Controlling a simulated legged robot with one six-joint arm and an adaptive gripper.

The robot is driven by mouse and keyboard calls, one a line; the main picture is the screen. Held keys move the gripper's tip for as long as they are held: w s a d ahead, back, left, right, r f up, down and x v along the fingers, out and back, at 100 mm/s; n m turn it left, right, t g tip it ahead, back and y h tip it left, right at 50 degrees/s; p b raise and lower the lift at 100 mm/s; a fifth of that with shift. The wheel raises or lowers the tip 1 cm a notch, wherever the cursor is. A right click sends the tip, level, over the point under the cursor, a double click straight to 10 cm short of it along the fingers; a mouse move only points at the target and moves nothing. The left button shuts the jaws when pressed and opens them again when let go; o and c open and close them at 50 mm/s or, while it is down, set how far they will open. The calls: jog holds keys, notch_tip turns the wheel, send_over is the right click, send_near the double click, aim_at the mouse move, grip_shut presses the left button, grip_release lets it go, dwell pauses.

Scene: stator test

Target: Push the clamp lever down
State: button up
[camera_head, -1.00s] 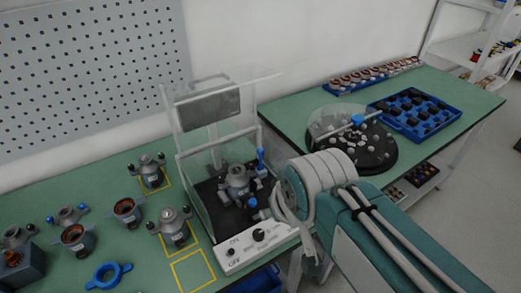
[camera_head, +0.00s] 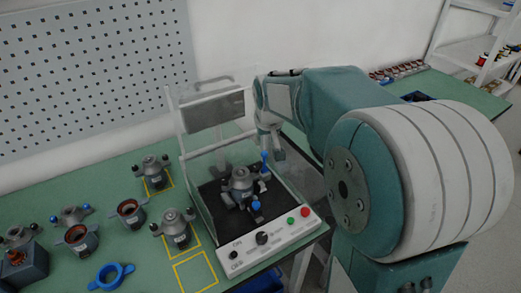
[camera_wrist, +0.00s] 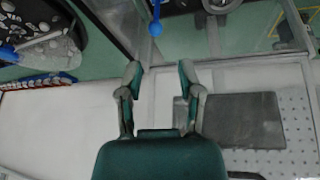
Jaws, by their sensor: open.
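The clamp lever (camera_head: 264,159) has a blue handle and stands upright at the right of the test fixture, beside a grey stator (camera_head: 241,181) seated on the black base. In the wrist view the blue handle (camera_wrist: 155,27) lies ahead of the fingertips, roughly in line with the gap between them. My gripper (camera_head: 272,142) hangs above and close to the lever in the head view. It also shows in the wrist view (camera_wrist: 159,75), with its two fingers apart and nothing between them. I cannot tell whether a fingertip touches the handle.
A clear guard and white frame (camera_head: 181,120) with a dark screen (camera_head: 214,109) stand around the fixture. A control panel (camera_head: 268,242) with red and green buttons is in front. Several stators and a blue ring (camera_head: 112,276) lie on the green table at left.

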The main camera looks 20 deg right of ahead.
aim_at(264, 152)
jog(key=x, duration=0.4)
jog(key=w+x, duration=0.1)
jog(key=x, duration=0.8)
jog(key=shift+w+d+r, duration=0.25)
jog(key=shift+d, duration=0.15)
grip_shut()
